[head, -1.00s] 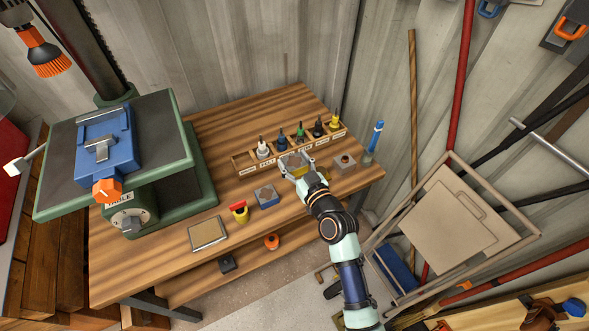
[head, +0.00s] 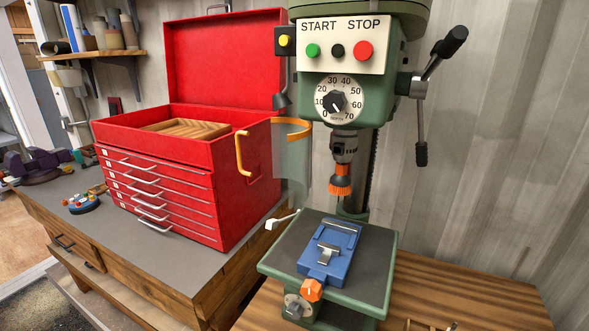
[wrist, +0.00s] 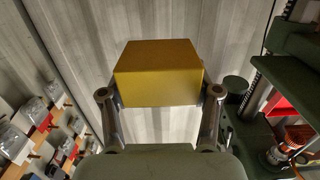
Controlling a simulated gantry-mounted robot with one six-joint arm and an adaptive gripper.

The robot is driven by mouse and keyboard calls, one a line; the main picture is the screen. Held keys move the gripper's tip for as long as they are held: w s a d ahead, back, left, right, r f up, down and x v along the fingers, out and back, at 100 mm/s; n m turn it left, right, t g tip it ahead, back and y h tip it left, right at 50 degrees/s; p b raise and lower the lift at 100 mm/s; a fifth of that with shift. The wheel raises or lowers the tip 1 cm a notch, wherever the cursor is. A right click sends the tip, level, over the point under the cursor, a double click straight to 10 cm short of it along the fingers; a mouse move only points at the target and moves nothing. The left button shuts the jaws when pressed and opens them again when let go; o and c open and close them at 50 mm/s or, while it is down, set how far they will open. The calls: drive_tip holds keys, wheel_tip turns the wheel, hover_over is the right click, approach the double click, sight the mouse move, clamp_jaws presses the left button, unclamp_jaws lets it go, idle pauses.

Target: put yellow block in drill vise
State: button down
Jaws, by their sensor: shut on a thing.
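The yellow block (wrist: 158,72) fills the upper middle of the wrist view. My gripper (wrist: 160,94) is shut on it, with one finger at each side, and the block sits up at the fingertips. The drill vise (head: 333,254) is blue with a grey metal jaw piece and an orange knob (head: 312,290) at its front. It sits on the dark, green-edged drill press table (head: 285,250) in the head view. No block shows in the vise. Only a sliver of what may be my gripper shows at the bottom edge of the head view.
The drill's orange tool (head: 341,182) hangs above the vise. A clear guard (head: 292,165) and the red toolbox (head: 240,185) stand to the left. A white-tipped handle (head: 281,221) sticks out left of the table. The wooden bench (head: 480,295) is at the lower right.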

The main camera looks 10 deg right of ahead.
drive_tip(key=w+a+f+n+t+y, duration=0.15)
drive_tip(key=w+a, duration=0.35)
drive_tip(key=a, duration=0.6)
drive_tip(key=w+a+f+n+t+y, duration=0.1)
drive_tip(key=w+a+f+n+y, duration=0.15)
drive_tip(key=w+a, duration=0.55)
drive_tip(key=s+a+f+n+t+y+p, duration=0.15)
drive_tip(key=a+y, duration=0.25)
drive_tip(key=a, duration=0.9)
drive_tip(key=s+a+r+n+y+b, duration=0.1)
drive_tip(key=a+n+y, duration=0.15)
drive_tip(key=a, duration=1.15)
wheel_tip(320, 180, up, 30)
drive_tip(key=w+p, duration=0.2)
drive_tip(key=p, duration=3.4)
drive_tip(key=shift+y, duration=0.25)
drive_tip(key=s+f, duration=0.2)
drive_tip(key=f, duration=0.1)
drive_tip(key=s+f, duration=0.1)
drive_tip(key=s, duration=0.1)
drive_tip(key=shift+d+f, duration=0.2)
drive_tip(key=shift+d, duration=0.05)
